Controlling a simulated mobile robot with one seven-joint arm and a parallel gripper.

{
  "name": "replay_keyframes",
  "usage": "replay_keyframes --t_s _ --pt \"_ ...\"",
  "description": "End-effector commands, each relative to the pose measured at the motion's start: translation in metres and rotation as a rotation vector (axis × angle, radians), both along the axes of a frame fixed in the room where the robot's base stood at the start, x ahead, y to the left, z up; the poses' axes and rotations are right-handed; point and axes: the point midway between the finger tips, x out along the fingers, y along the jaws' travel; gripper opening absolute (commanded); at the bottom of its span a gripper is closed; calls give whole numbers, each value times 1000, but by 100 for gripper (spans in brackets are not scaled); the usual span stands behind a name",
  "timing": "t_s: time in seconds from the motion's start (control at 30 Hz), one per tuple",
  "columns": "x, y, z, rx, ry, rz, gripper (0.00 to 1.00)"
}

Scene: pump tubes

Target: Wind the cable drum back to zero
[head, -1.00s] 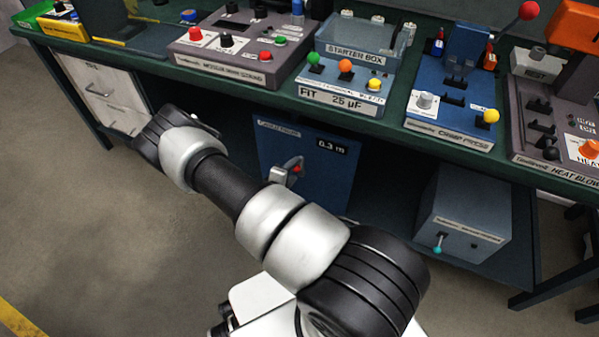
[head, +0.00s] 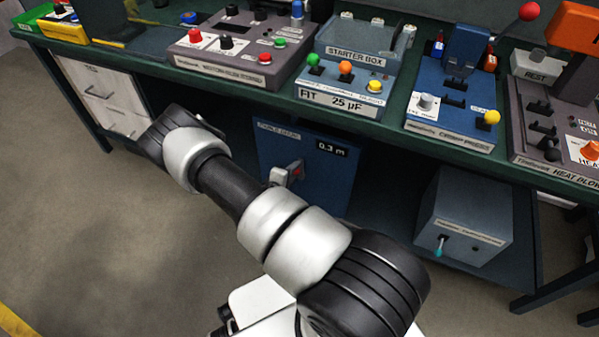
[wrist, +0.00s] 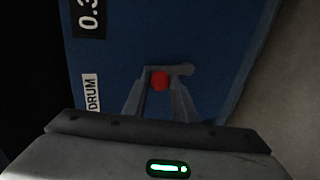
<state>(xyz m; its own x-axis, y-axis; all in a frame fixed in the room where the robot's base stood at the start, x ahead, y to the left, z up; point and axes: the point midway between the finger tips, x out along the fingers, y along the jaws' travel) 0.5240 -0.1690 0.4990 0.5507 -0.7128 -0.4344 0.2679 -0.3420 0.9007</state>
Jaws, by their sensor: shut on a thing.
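The cable drum is a blue panel (head: 322,186) under the bench; its label (head: 279,131) is partly legible and its display (head: 331,148) reads 0.3 m. In the wrist view the blue face (wrist: 175,30) fills the upper middle, with the display (wrist: 90,12) cut off at the top left. The red crank knob (wrist: 160,81) sits between the two fingers of my gripper (wrist: 160,84), which is shut on it. In the head view my gripper (head: 290,172) and the knob (head: 298,172) show small, partly hidden by my arm.
A grey box (head: 464,217) with a teal-tipped lever stands on the lower shelf to the right. The green bench top (head: 395,108) overhangs the drum and carries several control boxes. White drawers (head: 105,93) stand at the left. The floor in front is open.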

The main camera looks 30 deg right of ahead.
Motion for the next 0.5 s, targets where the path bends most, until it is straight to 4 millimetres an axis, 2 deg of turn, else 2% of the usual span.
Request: replay_keyframes --t_s 0.13,0.5 --pt "10 8 -2 4 -4 5 12" --pt "12 11 -2 5 -3 6 12"
